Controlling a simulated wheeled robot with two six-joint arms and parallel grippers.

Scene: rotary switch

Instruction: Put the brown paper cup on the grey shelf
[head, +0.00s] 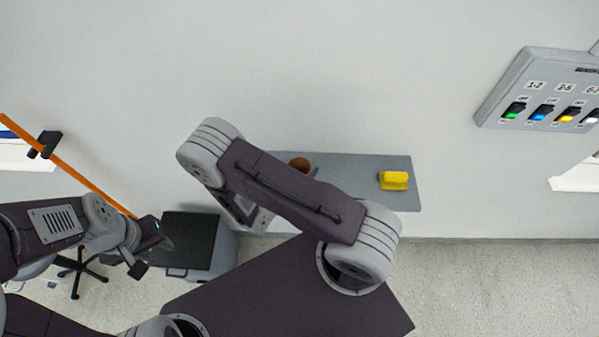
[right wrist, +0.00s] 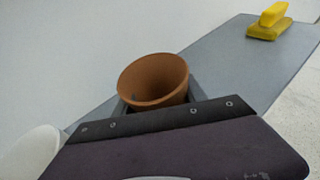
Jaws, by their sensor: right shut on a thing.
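The brown paper cup (right wrist: 153,82) shows in the right wrist view with its open rim toward the camera. In the head view only a small part of the cup (head: 299,163) shows past my right arm, over the left part of the grey shelf (head: 350,166). My right gripper (right wrist: 160,98) is shut on the cup, with dark fingers at its two sides. The cup's base is hidden, so I cannot tell whether it touches the shelf (right wrist: 225,65). My left gripper (head: 151,255) is empty and open at the left, away from the shelf.
A yellow object (head: 394,180) lies on the shelf's right part and also shows in the wrist view (right wrist: 269,22). Bare shelf lies between it and the cup. A switch panel (head: 545,90) is on the wall at right. A dark-topped cabinet (head: 190,240) stands below left.

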